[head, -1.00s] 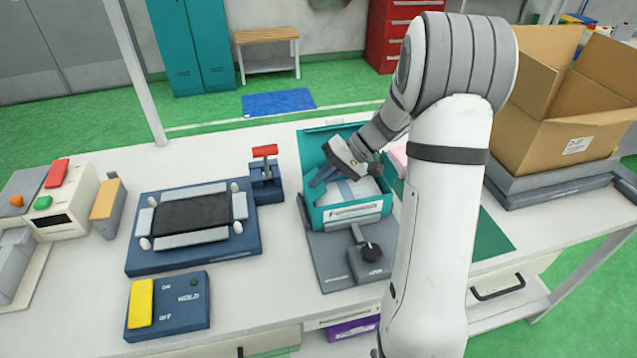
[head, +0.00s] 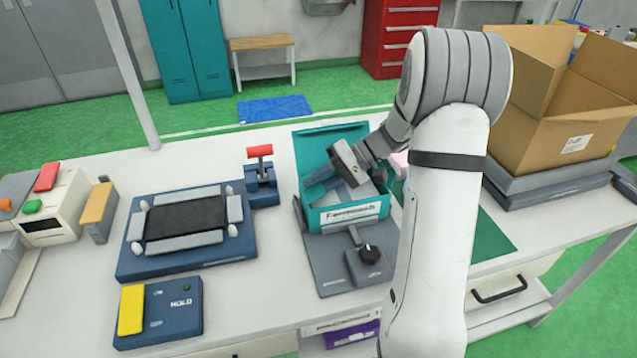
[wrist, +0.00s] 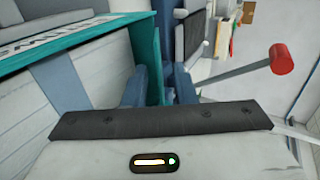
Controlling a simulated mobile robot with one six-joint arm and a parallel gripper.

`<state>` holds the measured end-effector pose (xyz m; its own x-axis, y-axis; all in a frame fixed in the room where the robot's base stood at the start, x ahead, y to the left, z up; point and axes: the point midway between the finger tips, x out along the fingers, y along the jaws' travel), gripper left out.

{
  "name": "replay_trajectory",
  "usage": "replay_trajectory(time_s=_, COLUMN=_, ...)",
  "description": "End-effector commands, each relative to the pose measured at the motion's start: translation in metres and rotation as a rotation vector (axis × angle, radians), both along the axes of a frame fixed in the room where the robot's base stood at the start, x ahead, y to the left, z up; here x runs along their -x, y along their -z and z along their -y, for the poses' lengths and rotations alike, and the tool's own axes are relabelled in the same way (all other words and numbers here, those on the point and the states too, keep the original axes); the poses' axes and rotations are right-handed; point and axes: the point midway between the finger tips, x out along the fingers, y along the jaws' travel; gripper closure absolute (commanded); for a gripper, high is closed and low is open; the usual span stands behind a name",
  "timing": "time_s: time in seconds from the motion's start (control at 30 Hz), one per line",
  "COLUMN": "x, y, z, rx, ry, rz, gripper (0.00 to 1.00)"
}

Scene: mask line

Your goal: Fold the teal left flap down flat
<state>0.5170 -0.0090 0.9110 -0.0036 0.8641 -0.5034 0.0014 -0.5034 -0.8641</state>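An open teal box (head: 350,212) with a white label on its front stands on a grey fixture in the middle of the bench. Its back panel stands up behind it. My gripper (head: 333,184) is tilted over the left part of the box, with its blue fingers pointing down and left. In the wrist view my gripper (wrist: 158,90) has its fingers apart, and an upright teal panel (wrist: 151,62), seemingly the left flap, shows between them. I cannot tell whether either finger touches it. Pale contents in the box are partly hidden by my gripper.
A blue fixture (head: 130,262) with a dark plate lies left of the box. A red-handled lever (head: 259,152) stands close to the box's left; it also shows in the wrist view (wrist: 282,59). A blue switch box (head: 180,312) sits at front left. A cardboard carton (head: 545,140) stands at right.

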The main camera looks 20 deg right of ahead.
Motion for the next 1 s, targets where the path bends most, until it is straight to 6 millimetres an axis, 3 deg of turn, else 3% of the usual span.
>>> replay_trajectory(time_s=0.17, x=-0.001, y=-0.003, z=0.005, rx=0.0, ry=0.0, rz=0.001, gripper=0.75)
replay_trajectory(time_s=0.6, x=-0.001, y=-0.036, z=0.061, rx=0.0, ry=0.001, rz=0.001, gripper=0.75)
replay_trajectory(time_s=0.97, x=0.0, y=-0.039, z=0.067, rx=0.0, ry=-0.001, rz=-0.001, gripper=0.75)
replay_trajectory(time_s=1.0, x=0.0, y=-0.039, z=0.067, rx=0.001, ry=-0.001, rz=0.0, gripper=0.79)
